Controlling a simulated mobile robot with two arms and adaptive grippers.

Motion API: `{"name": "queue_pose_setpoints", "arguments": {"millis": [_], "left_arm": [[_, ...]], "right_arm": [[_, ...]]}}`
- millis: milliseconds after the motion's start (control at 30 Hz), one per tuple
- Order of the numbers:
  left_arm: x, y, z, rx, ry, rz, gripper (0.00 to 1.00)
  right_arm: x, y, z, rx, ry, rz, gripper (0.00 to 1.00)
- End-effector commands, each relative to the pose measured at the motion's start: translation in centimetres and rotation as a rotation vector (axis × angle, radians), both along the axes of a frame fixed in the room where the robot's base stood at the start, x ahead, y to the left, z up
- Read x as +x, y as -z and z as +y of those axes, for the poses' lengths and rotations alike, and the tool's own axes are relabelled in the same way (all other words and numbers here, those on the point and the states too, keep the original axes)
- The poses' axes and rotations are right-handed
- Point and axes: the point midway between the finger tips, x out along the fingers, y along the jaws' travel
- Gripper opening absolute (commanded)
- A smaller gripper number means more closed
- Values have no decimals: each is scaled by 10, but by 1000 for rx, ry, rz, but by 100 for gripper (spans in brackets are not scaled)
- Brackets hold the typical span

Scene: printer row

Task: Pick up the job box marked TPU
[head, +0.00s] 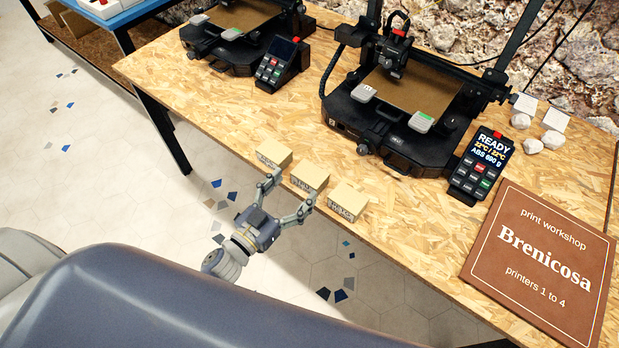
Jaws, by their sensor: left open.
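Three small cardboard job boxes stand in a row along the front edge of the chipboard table (420,235): a left one (273,153), a middle one (309,176) and a right one (347,200). Their front faces carry dark print too small to read, so I cannot tell which is marked TPU. My left gripper (292,188) is open and empty at the table's front edge. Its fingers point at the middle box, one tip toward each side of it; I cannot tell whether they touch any box. My right gripper is not in view.
Behind the boxes stand a black printer (405,100) and its keypad (481,163) reading READY, ABS 690 g. Another printer (235,35) with a keypad (283,64) is at the back left. A brown Brenicosa sign (545,262) lies at right. White stones with cards (533,145) sit behind.

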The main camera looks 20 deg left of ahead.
Motion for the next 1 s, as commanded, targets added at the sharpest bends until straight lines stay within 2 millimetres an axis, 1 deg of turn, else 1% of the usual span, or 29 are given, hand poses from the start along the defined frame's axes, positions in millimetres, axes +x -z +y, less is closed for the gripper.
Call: {"name": "queue_pose_setpoints", "arguments": {"millis": [33, 233, 400, 500, 633, 800, 833, 867, 900, 1000], "left_arm": [[6, -1, -2, -3, 0, -1, 77], [20, 0, -8, -3, -2, 1, 77], [45, 0, -19, -3, -2, -1, 77], [56, 1, -22, -2, -3, 0, 77], [61, 3, -24, -1, -2, 3, 77], [61, 3, -24, 0, -2, 2, 77], [61, 3, -24, 0, -2, 2, 74], [61, 3, -24, 0, -2, 2, 68], [61, 3, -24, 0, -2, 2, 59], [61, 3, -24, 0, -2, 2, 39]], "right_arm": [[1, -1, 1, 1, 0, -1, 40], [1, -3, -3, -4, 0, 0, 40], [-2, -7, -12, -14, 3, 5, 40], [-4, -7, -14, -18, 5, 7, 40], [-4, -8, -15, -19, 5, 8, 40], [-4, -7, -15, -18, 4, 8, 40], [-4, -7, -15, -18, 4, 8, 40], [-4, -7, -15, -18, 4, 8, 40], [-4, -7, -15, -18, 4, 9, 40], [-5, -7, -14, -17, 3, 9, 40]]}}
